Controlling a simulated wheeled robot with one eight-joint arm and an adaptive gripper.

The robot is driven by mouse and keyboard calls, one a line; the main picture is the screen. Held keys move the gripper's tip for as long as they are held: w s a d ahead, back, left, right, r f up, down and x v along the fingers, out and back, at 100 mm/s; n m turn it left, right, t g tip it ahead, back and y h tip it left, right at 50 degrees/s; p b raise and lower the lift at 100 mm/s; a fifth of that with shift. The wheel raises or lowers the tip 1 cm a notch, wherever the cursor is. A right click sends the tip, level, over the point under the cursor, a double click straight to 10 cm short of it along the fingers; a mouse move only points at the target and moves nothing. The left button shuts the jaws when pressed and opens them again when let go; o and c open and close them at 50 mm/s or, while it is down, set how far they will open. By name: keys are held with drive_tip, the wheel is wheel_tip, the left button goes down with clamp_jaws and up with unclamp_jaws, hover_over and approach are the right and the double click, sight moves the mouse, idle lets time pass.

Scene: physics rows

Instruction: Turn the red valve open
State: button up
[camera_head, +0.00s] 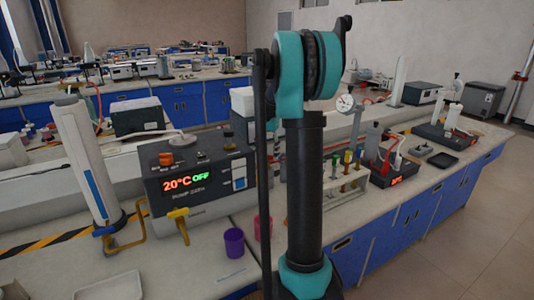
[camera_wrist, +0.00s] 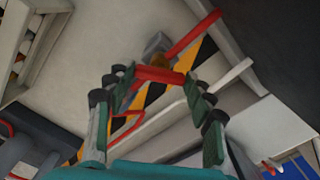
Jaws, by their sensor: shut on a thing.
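In the wrist view, a red bar-shaped valve handle (camera_wrist: 160,74) lies crosswise between the fingertips of my gripper (camera_wrist: 159,82). The fingers are shut on it, one pad at each end. A small brass-coloured part (camera_wrist: 159,60) and a grey block sit just beyond the handle. A second red bar (camera_wrist: 195,34) slants up to the right from close by; I cannot tell whether it belongs to the same valve. In the head view my upright arm covers the middle of the picture. My gripper and the red valve do not show there.
Purple (camera_head: 234,242) and pink cups stand nearby. A tube rack (camera_head: 345,185) is right of my arm. Yellow-black tape crosses the bench.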

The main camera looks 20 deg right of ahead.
drive_tip(key=n, duration=0.5)
drive_tip(key=shift+n, duration=0.3)
drive_tip(key=n, duration=0.5)
drive_tip(key=shift+n, duration=0.4)
drive_tip(key=o, duration=1.2)
drive_tip(key=shift+c, duration=0.2)
drive_tip(key=shift+r, duration=0.1)
wheel_tip(320, 180, up, 12)
